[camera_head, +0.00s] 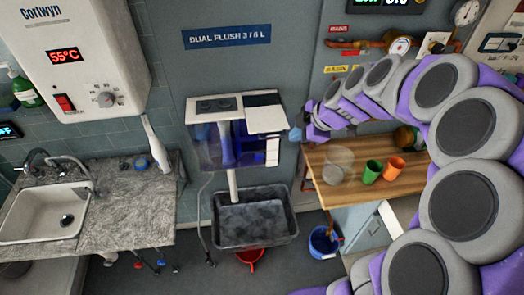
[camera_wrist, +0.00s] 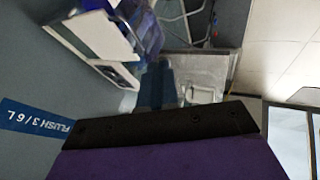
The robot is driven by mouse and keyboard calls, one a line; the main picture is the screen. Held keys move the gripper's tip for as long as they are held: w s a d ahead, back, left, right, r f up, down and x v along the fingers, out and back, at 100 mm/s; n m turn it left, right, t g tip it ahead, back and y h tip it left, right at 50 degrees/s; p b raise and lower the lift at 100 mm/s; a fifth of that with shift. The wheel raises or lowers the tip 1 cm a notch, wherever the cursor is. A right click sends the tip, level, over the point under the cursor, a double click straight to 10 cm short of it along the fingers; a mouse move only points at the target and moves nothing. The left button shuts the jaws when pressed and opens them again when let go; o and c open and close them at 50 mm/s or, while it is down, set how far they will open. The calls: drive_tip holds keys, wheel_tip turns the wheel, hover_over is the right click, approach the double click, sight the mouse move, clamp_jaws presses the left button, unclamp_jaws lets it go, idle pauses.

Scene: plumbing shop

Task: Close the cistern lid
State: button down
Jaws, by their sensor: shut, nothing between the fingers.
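The cistern (camera_head: 208,151) hangs on the wall below the flush sign, with a clear front and blue parts inside. The white cistern lid (camera_head: 266,120) is at its top right, set unevenly against the top piece with dark buttons (camera_head: 216,105). A dark strip shows behind the lid; I cannot tell its exact angle. My gripper (camera_head: 308,123) is shut and empty, just right of the cistern and apart from the lid as far as I can see. In the wrist view the cistern's white edge (camera_wrist: 100,36) shows sideways beyond my gripper (camera_wrist: 165,123).
A wooden bench (camera_head: 350,192) to the right bears a clear container (camera_head: 338,165), a green cup (camera_head: 372,171) and an orange cup (camera_head: 394,167). A grey tub (camera_head: 254,222) is below the cistern. A sink counter (camera_head: 130,205) and a water heater (camera_head: 85,55) are left.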

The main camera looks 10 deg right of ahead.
sight(268, 121)
drive_tip(key=w+a+f, duration=0.3)
drive_tip(key=w+f, duration=0.5)
drive_tip(key=f, duration=0.1)
drive_tip(key=shift+w+a+f, duration=0.2)
drive_tip(key=shift+w, duration=0.05)
idle(0.4)
drive_tip(key=w+b, duration=0.4)
drive_tip(key=w, duration=0.4)
drive_tip(key=shift+a, duration=0.1)
drive_tip(key=shift+w, duration=0.55)
drive_tip(key=shift+r, duration=0.15)
drive_tip(key=shift+r, duration=0.1)
